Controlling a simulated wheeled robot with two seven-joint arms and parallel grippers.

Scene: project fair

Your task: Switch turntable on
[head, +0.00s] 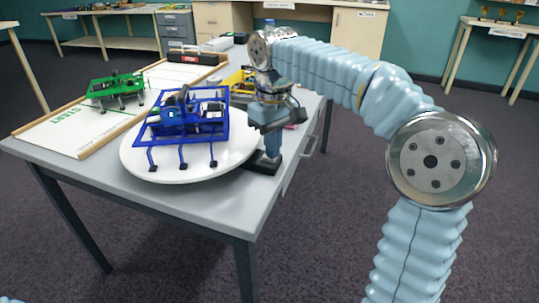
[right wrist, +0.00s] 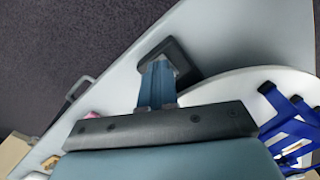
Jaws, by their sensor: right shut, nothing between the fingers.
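The turntable (head: 135,158) is a white round disc on the grey table, with a blue legged robot model (head: 188,125) standing on it. It also shows at the right of the right wrist view (right wrist: 235,88). A small black box (head: 258,167), probably its switch, sits at the table's edge just right of the disc. My right gripper (head: 271,158) points down with its blue fingers shut and empty, its tips at this box. In the right wrist view the fingers (right wrist: 158,82) reach the dark box (right wrist: 182,58) and partly hide it; contact cannot be told. My left gripper is out of view.
A green legged model (head: 116,88) stands on a white wood-edged track marked START (head: 68,128) behind left. A black sign box (head: 191,57) and yellow item (head: 232,82) lie further back. A drawer handle (head: 310,146) juts from the table's right side.

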